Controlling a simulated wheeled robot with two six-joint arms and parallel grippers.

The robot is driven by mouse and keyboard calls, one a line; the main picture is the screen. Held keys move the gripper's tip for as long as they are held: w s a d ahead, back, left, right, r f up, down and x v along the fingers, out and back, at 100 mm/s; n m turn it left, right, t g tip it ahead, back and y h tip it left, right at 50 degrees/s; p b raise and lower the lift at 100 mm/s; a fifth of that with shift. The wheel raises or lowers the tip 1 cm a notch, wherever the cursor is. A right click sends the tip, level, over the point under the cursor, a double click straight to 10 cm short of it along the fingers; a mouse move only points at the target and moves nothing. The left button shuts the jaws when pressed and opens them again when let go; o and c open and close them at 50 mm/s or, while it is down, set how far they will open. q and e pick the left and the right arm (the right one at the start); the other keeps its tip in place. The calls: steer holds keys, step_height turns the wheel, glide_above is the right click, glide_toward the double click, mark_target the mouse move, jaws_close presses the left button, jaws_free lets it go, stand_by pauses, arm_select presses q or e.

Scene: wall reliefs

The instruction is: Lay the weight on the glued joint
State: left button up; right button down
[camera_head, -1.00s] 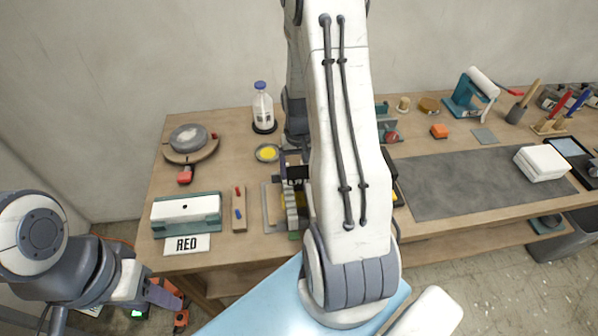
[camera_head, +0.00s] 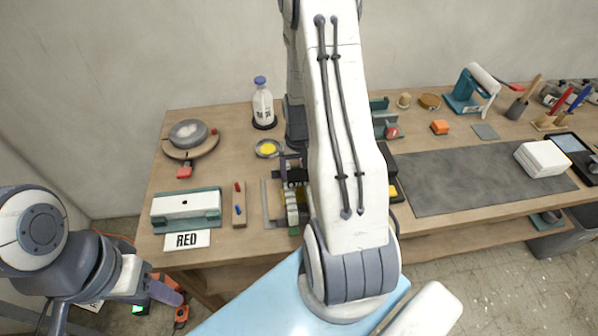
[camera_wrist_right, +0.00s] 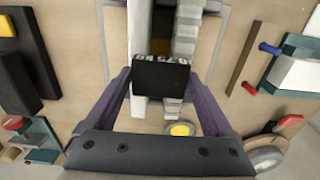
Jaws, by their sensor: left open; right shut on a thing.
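My right gripper (camera_wrist_right: 160,88) is shut on a black weight (camera_wrist_right: 160,76) with pale lettering along one edge. The purple fingers grip it from both sides. The weight is over a pale stepped strip (camera_wrist_right: 184,38) and a white bar beside it in a fixture; I cannot tell whether it touches them. It covers part of them, so the glued joint itself is not clear to see. In the head view the right gripper (camera_head: 292,172) is partly behind my right arm, above the stepped strip (camera_head: 292,207). My left gripper (camera_head: 165,291) is open and empty, low at the left, off the table.
A bottle (camera_head: 263,104) and yellow dish (camera_head: 267,148) stand behind. A grey mat (camera_head: 460,180) lies right.

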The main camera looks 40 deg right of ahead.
jaws_free()
steer(key=shift+r, duration=0.1)
